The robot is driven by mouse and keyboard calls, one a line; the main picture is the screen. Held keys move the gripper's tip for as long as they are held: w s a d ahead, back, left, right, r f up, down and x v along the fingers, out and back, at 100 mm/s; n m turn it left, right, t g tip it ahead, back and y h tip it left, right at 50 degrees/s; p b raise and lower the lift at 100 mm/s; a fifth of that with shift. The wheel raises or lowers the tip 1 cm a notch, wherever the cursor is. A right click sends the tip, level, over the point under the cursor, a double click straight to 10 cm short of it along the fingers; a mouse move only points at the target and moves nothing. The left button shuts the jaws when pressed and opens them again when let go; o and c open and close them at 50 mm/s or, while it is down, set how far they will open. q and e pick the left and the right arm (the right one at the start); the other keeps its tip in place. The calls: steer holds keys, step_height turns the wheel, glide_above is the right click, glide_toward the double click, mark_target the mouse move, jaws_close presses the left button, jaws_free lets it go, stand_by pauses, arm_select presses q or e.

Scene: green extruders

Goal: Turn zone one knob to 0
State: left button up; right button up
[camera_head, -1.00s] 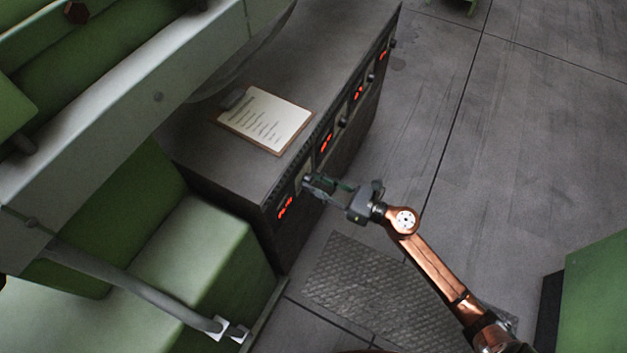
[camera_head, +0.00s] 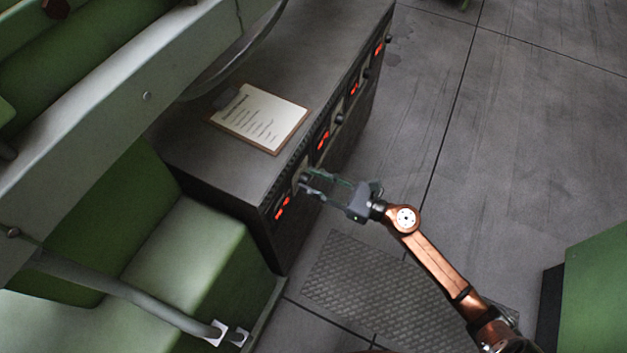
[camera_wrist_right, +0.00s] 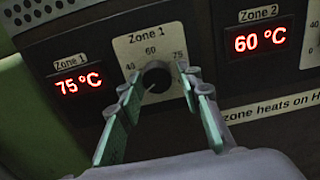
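The zone one knob (camera_wrist_right: 157,76) is a round black knob on a pale plate marked 40, 60 and 75 in the right wrist view. A pale line shows near its lower left; I cannot tell the exact setting. The Zone 1 display (camera_wrist_right: 79,83) to its left reads 75 °C in red. My right gripper (camera_wrist_right: 157,88) is open, with its green-padded fingers on either side of the knob and a visible gap to it. In the head view my right gripper (camera_head: 308,183) reaches the front of the dark cabinet (camera_head: 235,165). My left gripper is not in view.
The Zone 2 display (camera_wrist_right: 260,39) reads 60 °C, right of the zone one plate. A clipboard (camera_head: 260,118) lies on the cabinet top. Green machine parts (camera_head: 200,250) stand at the left.

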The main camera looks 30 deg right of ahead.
steer(key=shift+o, duration=1.3)
steer(key=shift+a, duration=0.1)
steer(key=shift+s, duration=0.1)
steer(key=v, duration=1.2)
